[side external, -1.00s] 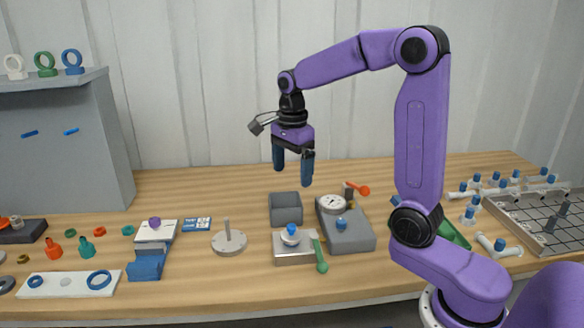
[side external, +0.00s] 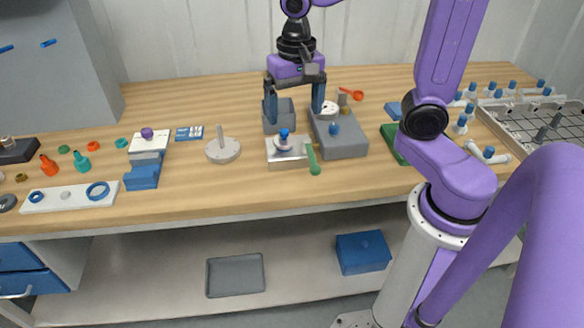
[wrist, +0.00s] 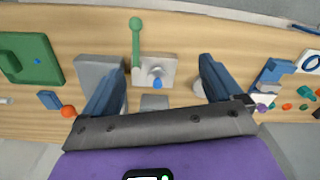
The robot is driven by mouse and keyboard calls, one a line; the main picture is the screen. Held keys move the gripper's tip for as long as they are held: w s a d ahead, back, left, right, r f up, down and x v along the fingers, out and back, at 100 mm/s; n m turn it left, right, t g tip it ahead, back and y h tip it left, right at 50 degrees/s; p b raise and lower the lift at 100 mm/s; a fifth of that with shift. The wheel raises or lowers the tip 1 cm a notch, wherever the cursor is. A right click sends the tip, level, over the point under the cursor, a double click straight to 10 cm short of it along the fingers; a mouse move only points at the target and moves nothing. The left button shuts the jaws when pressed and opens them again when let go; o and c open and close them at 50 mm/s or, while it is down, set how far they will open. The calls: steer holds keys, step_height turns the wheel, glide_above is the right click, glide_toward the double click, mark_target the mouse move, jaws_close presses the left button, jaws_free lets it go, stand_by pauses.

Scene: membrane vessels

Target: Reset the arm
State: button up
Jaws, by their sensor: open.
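My gripper (side external: 294,112) is open and empty, with its two blue fingers pointing down above the middle of the bench. It also shows in the wrist view (wrist: 160,82), fingers spread wide with nothing between them. Below and in front of it stands a metal block (side external: 288,160) with a blue-topped knob and a green-handled lever (side external: 313,160). The block shows between the fingers in the wrist view (wrist: 166,66). An open grey box (side external: 275,124) is behind the block, partly covered by a finger. My gripper looks clear of these things.
A grey gauge unit (side external: 345,145) stands right of the block, a round plate with a post (side external: 223,151) to its left. A blue stepped block (side external: 143,175) is farther left. A rack grid (side external: 525,125) stands at right. The lower shelf holds a grey tray (side external: 235,275) and blue box (side external: 362,252).

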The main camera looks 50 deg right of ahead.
steer(key=s+f+n, duration=0.3)
steer(key=s+n, duration=1.4)
steer(key=n, duration=0.1)
steer(key=shift+s+a+f, duration=0.2)
steer(key=shift+s+a, duration=0.1)
steer(key=shift+a, duration=0.05)
